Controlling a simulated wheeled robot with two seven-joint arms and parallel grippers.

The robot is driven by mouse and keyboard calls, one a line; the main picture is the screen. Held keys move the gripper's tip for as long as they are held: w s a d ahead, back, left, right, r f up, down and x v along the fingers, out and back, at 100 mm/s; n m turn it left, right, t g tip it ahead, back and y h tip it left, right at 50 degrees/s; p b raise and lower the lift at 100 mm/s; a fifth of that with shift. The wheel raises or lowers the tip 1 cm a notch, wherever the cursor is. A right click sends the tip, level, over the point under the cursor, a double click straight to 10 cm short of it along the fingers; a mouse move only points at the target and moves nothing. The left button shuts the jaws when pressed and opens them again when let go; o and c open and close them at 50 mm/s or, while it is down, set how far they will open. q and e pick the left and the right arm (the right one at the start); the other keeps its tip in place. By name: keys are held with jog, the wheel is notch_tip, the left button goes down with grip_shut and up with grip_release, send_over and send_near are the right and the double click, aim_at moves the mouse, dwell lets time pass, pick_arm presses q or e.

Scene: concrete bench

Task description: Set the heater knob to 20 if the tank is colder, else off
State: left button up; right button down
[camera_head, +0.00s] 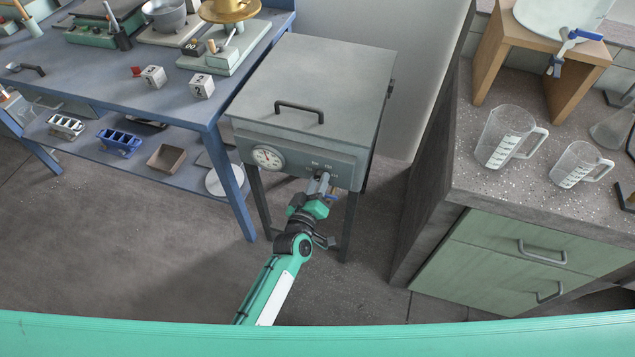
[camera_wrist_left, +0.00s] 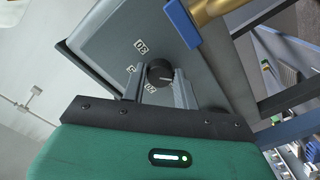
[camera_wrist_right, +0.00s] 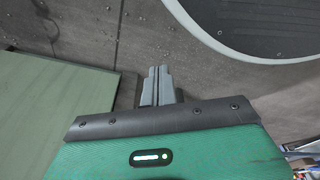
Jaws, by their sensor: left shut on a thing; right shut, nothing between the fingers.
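The grey tank (camera_head: 313,85) stands on dark legs between the blue table and the bench. A round white dial (camera_head: 267,157) is on its front panel; its reading is too small to tell. My left gripper (camera_head: 319,182) is at the panel right of the dial and hides the knob there. In the left wrist view the black knob (camera_wrist_left: 160,73) sits between the fingertips of my left gripper (camera_wrist_left: 158,80), which are shut on it. Number marks, one reading 30 (camera_wrist_left: 140,47), surround it. My right gripper (camera_wrist_right: 158,72) is shut and empty, seen only in the right wrist view.
A brass pipe with a blue handle (camera_wrist_left: 183,23) is close to the left gripper. The blue table (camera_head: 110,75) is left of the tank. The concrete bench (camera_head: 470,160) with jugs (camera_head: 507,137) is to the right.

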pick_arm(q)
jog(key=n, duration=0.3)
jog(key=shift+n, duration=0.3)
pick_arm(e)
jog(key=shift+w+a+r, duration=0.1)
jog(key=shift+w+r, duration=0.25)
jog(key=shift+r, duration=0.15)
pick_arm(q)
jog(key=o, duration=1)
pick_arm(e)
jog(key=shift+s, duration=0.1)
